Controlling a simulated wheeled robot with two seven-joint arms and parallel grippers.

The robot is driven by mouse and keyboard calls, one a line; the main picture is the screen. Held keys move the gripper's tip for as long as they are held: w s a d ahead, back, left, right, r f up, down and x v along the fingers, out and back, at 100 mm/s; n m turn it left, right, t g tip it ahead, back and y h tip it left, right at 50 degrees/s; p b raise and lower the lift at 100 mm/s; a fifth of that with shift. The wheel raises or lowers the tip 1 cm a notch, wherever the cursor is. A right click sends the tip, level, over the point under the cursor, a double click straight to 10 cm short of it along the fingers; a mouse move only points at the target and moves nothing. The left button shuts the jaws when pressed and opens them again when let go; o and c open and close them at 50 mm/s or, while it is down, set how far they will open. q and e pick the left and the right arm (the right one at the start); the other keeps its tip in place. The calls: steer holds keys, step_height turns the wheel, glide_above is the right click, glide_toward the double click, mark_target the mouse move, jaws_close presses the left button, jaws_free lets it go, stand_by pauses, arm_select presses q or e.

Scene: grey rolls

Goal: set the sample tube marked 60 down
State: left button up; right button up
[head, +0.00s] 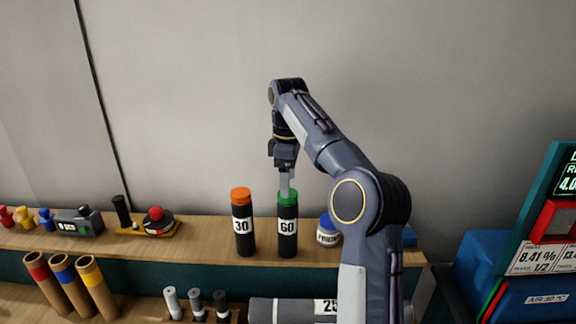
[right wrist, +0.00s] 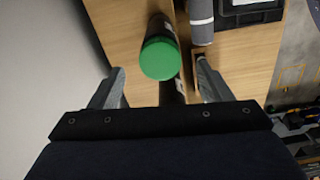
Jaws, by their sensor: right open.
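The sample tube marked 60 (head: 287,232) is a black tube with a green cap and a white label. It stands upright on the wooden shelf (head: 190,238), right of the black tube marked 30 (head: 243,226) with an orange cap. My right gripper (head: 287,186) points down at the green cap from above, with its fingertips at about cap height. In the right wrist view the green cap (right wrist: 160,58) shows between the spread fingers (right wrist: 159,70), with a gap on each side. My left gripper is in neither view.
A white jar with a blue lid (head: 328,232) stands right of the tube, partly behind my right arm. A red-knobbed device (head: 157,220) and a grey box (head: 78,222) stand further left.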

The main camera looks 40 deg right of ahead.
steer(key=shift+r+p, duration=0.35)
steer(key=shift+r, duration=1.25)
steer(key=s+a+r+m+t, duration=0.2)
steer(key=s+a, duration=0.4)
steer(key=s, duration=0.1)
steer(key=s+a+f+m+t+y, duration=0.1)
steer(key=s+a+f+m, duration=0.3)
steer(key=s+a+f, duration=0.4)
steer(key=s+a+f+m+t+y, duration=0.2)
steer(key=s+a+f+m, duration=0.2)
steer(key=s+a+f, duration=0.4)
steer(key=s+f, duration=0.1)
steer(key=s, duration=0.3)
steer(key=shift+s+a+t+y, duration=0.3)
steer(key=shift+s+y, duration=0.1)
step_height(320, 180, down, 3)
steer(key=b, duration=0.3)
